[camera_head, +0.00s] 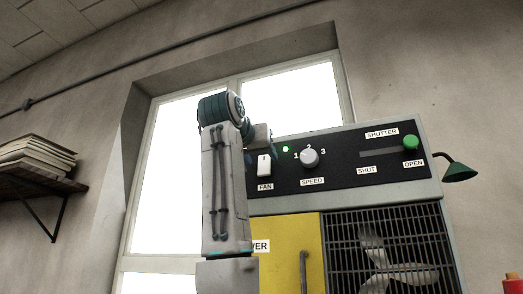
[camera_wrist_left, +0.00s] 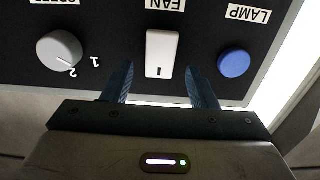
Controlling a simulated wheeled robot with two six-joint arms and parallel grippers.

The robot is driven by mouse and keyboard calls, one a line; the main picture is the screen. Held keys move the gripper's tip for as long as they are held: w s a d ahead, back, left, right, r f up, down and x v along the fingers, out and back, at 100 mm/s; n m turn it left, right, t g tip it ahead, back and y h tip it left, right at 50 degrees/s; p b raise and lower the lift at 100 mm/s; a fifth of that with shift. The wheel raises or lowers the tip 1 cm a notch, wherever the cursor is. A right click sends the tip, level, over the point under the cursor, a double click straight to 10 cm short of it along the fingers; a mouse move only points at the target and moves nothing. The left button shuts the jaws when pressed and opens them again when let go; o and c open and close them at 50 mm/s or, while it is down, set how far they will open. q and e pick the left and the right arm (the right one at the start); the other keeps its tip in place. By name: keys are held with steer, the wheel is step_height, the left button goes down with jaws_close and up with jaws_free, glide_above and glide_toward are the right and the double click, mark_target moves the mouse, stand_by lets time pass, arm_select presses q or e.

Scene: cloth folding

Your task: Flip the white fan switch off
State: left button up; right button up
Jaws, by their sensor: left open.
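The white fan switch (camera_head: 264,166) is on the dark control panel, above its FAN label. In the left wrist view the white fan switch (camera_wrist_left: 161,54) is upside down at upper centre, with a short dark mark near its lower end. My left gripper (camera_wrist_left: 161,84) is open, with one blue finger to each side of the switch's lower end. I cannot tell whether they touch the panel. In the head view the left gripper (camera_head: 248,154) is mostly hidden behind my arm, just left of the switch. My right gripper is in neither view.
A grey speed knob (camera_head: 310,158), a lit green light (camera_head: 285,150) and a green shutter knob (camera_head: 410,142) share the panel. A blue lamp button (camera_wrist_left: 234,62) is beside the switch. Below are a yellow door (camera_head: 290,245) and a fan grille (camera_head: 385,215).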

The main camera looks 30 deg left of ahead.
arm_select(q)
steer(key=shift+x, duration=0.85)
steer(key=shift+s+r, duration=0.1)
steer(key=shift+c, duration=0.2)
steer(key=c, duration=0.9)
steer(key=shift+f, duration=0.25)
steer(key=shift+c, duration=0.2)
steer(key=t+b, duration=0.2)
steer(key=b, duration=0.1)
steer(key=shift+f+y+b, duration=0.3)
steer(key=shift+f, duration=0.1)
steer(key=shift+r+t+b, duration=0.15)
steer(key=shift+t+b, duration=0.2)
steer(key=shift+t, duration=0.35)
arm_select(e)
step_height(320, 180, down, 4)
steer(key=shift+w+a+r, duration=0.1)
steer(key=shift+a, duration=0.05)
